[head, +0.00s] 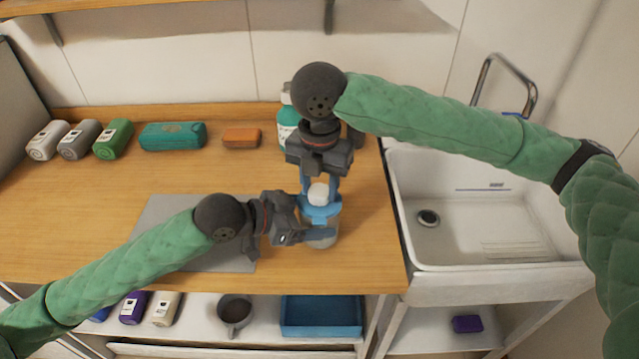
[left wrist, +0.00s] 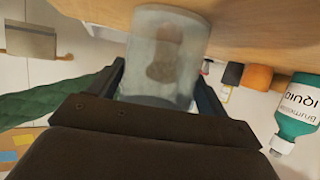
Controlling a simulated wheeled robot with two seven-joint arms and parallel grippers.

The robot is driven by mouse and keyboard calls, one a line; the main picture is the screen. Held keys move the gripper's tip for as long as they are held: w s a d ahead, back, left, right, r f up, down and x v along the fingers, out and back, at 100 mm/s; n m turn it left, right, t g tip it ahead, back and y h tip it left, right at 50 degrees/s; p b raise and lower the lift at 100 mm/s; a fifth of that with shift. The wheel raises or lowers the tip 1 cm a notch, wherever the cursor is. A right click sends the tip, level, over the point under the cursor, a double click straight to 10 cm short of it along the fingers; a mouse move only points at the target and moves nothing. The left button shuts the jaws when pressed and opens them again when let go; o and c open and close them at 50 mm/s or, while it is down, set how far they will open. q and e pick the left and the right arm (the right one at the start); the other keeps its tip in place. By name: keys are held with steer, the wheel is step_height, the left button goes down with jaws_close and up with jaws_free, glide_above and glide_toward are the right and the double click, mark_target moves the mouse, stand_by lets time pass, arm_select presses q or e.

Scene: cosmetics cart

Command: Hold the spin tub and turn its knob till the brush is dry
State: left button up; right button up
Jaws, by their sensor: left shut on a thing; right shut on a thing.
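The spin tub (head: 322,240) stands upright near the front right of the wooden counter, with a blue lid (head: 322,211) and a white knob (head: 319,194) on top. My left gripper (head: 318,236) is shut around the tub's side from the left. In the left wrist view the tub (left wrist: 165,85) is frosted and sits between the two fingers; a brownish, blurred shape, perhaps the brush (left wrist: 163,58), shows inside it. My right gripper (head: 319,188) points down from above and is shut on the white knob. The brush cannot be made out in the head view.
A teal bottle (head: 288,124) stands behind the tub, partly hidden by my right arm. A grey mat (head: 170,215) lies to the left. A white sink (head: 480,215) is at right.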

mark_target(320, 190)
steer(key=shift+w, duration=0.1)
steer(key=o, duration=1)
steer(key=shift+r, duration=0.15)
step_height(320, 190, up, 12)
steer(key=shift+f, duration=0.15)
